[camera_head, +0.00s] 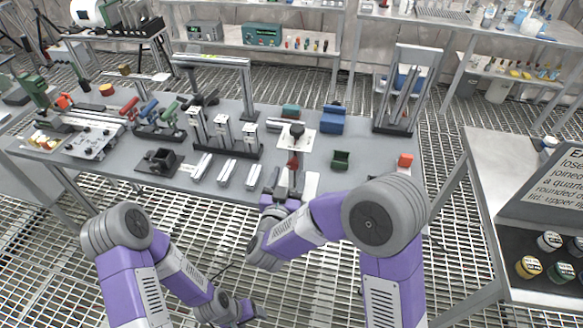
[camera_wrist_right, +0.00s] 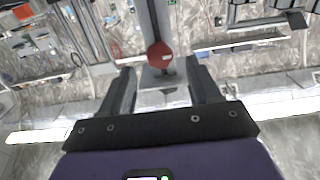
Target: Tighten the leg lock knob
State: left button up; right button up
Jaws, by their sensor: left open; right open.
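A red knob (camera_head: 293,161) sits low on a stand with a light square plate (camera_head: 312,143) and a dark piece on top, at the table's front middle. In the right wrist view the red knob (camera_wrist_right: 160,55) is on a grey post (camera_wrist_right: 155,20), seen between and beyond the fingertips. My right gripper (camera_head: 287,183) is open just in front of the stand; its fingers (camera_wrist_right: 163,82) appear on either side of a grey block under the knob. Contact cannot be told. My left gripper (camera_head: 248,311) is open and empty, low in front of the table over the grating.
A side table (camera_head: 485,190) stands at right. The floor in front is open grating.

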aim_at(293, 166)
jog(key=shift+x, duration=1.9)
